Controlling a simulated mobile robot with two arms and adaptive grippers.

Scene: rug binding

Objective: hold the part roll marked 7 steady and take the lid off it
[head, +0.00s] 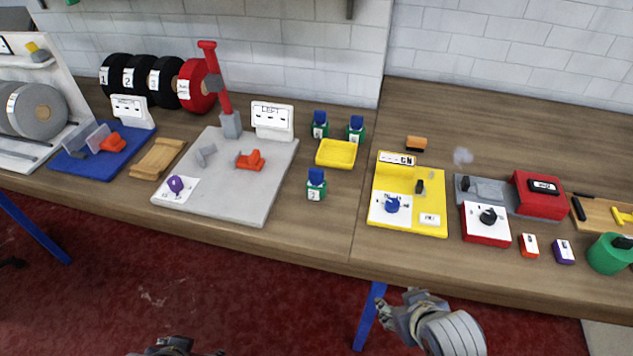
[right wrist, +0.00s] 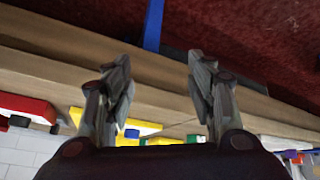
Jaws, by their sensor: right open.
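Three small green part rolls with blue lids stand upright on the bench. One is nearest the front edge (head: 316,188), and two stand further back, left (head: 320,127) and right (head: 355,131). Each has a white number label; the digits are too small to read surely, so I cannot tell which is 7. All three lids are on. My right gripper (head: 403,304) is open and empty in front of the bench edge, apart from the rolls; its two fingers show spread in the right wrist view (right wrist: 158,70). Only a dark piece of my left gripper (head: 178,346) shows at the bottom edge.
A yellow tray (head: 336,153) lies behind the front roll. A grey plate with a red lever (head: 222,90) stands left, a yellow panel (head: 432,208) right. Further right are a red machine (head: 540,205) and a green cylinder (head: 606,258). The bench around the front roll is clear.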

